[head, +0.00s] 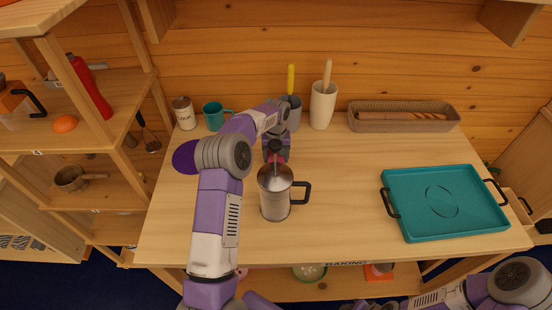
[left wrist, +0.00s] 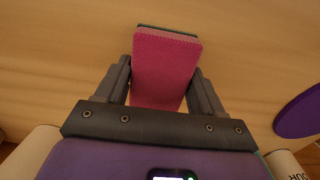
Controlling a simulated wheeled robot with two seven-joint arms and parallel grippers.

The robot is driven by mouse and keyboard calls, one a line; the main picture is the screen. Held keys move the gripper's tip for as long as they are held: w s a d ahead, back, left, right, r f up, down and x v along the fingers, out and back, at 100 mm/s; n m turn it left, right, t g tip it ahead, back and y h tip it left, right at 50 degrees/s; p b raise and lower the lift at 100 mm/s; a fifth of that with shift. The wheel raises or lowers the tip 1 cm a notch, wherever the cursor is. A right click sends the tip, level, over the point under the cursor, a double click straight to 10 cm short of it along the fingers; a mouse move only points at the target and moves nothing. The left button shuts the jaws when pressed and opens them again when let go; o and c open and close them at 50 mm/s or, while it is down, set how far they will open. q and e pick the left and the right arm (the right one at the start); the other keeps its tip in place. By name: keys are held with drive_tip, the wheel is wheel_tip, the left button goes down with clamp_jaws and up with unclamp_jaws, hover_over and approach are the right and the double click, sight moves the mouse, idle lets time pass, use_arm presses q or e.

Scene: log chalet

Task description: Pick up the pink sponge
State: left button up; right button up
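The pink sponge (left wrist: 165,65) is between the two fingers of my left gripper (left wrist: 163,80), with a finger against each side. It has a dark green layer at its far edge. In the head view my left gripper (head: 276,142) points down above the table, and only a small bit of the sponge (head: 277,158) shows, partly hidden by the gripper and the steel jug. I cannot tell whether the sponge touches the table. My right arm is low at the bottom right; its gripper is at the frame's bottom edge and its fingers are not clear.
The steel jug (head: 275,200) stands just in front of my left gripper. A teal tray (head: 400,222) lies at right. A canister (head: 184,115), teal mug (head: 213,116), grey cup (head: 294,118), white crock (head: 322,108) and basket (head: 364,124) line the back. The table's middle right is clear.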

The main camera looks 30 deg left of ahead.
use_arm(q)
drive_tip(key=shift+c, duration=1.4)
wheel_tip(320, 180, up, 10)
drive_tip(key=shift+r+p, duration=0.1)
drive_tip(key=shift+p, duration=0.9)
